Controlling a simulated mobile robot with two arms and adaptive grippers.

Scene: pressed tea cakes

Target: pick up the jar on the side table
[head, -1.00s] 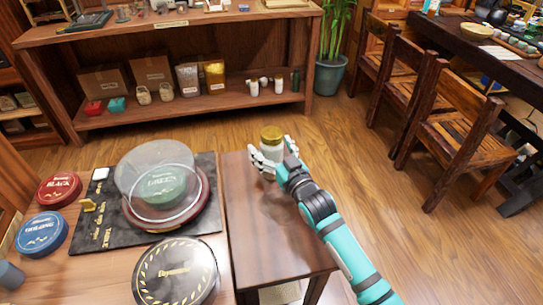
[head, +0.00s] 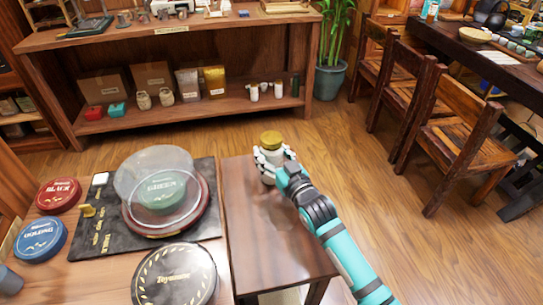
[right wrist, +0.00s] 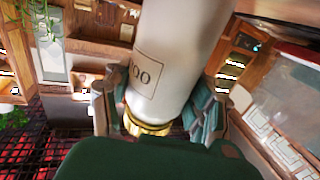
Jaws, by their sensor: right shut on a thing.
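The jar (head: 271,141) is white with a gold lid and stands upright at the far end of the side table (head: 262,230). My right gripper (head: 268,168) is shut around its body, with fingers on both sides. In the right wrist view the white jar (right wrist: 178,60) with dark lettering fills the space between the fingers. Whether the jar's base touches the table is hidden by the gripper. My left gripper is not in view.
Left of the side table, a larger table holds a black mat (head: 117,229) with a clear dome (head: 158,187) over a green tin. Round black, red (head: 58,195) and blue (head: 40,237) tins stand around it. A shelf (head: 190,118) is behind; wooden chairs (head: 455,150) stand right.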

